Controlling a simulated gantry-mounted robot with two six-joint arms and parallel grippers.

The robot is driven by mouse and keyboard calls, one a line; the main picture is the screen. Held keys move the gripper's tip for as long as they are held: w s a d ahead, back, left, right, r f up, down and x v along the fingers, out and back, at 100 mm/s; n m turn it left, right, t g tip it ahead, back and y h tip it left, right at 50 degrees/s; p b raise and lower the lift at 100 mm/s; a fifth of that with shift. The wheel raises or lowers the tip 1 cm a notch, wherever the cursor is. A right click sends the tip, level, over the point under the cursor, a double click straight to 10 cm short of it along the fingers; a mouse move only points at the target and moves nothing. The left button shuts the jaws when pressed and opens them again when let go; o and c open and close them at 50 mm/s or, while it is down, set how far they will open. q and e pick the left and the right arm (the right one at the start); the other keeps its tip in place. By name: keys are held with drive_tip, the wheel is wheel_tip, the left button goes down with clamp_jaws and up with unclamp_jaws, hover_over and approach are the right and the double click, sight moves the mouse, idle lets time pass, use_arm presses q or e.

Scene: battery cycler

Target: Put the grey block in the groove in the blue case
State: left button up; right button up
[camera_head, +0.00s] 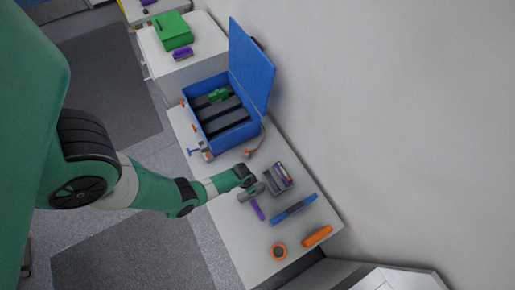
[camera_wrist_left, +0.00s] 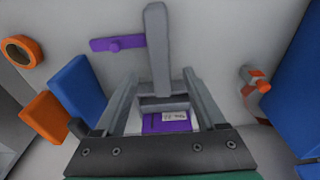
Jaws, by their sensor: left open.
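The blue case (camera_head: 197,124) stands open on the white table, its lid (camera_head: 250,65) raised. Inside it are long dark strips and a green piece (camera_head: 218,95). My left gripper (camera_head: 277,180) is low over the table, to the right of and nearer than the case. In the left wrist view its two grey fingers (camera_wrist_left: 163,80) are apart. Between them show a grey crosspiece, which I take for the grey block (camera_wrist_left: 164,103), and a purple labelled face (camera_wrist_left: 166,122). An upright grey bar (camera_wrist_left: 157,45) rises there. I cannot tell whether the fingers touch the block. My right gripper is out of view.
A purple bar (camera_head: 257,210), a blue bar (camera_head: 294,208), an orange ring (camera_head: 280,252) and an orange block (camera_head: 317,236) lie on the near part of the table. Orange-tipped tools lie by the case. A wall bounds the right. A green box (camera_head: 174,31) stands farther back.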

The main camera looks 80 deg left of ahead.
sight(242, 197)
use_arm(q)
drive_tip(key=shift+f, duration=0.25)
drive_tip(key=shift+f+b, duration=0.3)
wheel_tip(242, 197, down, 5)
drive_tip(key=b, duration=0.4)
drive_tip(key=shift+r+b, duration=0.1)
drive_tip(key=shift+b, duration=0.2)
drive_tip(key=shift+r, duration=0.15)
drive_tip(key=shift+c, duration=0.3)
clamp_jaws()
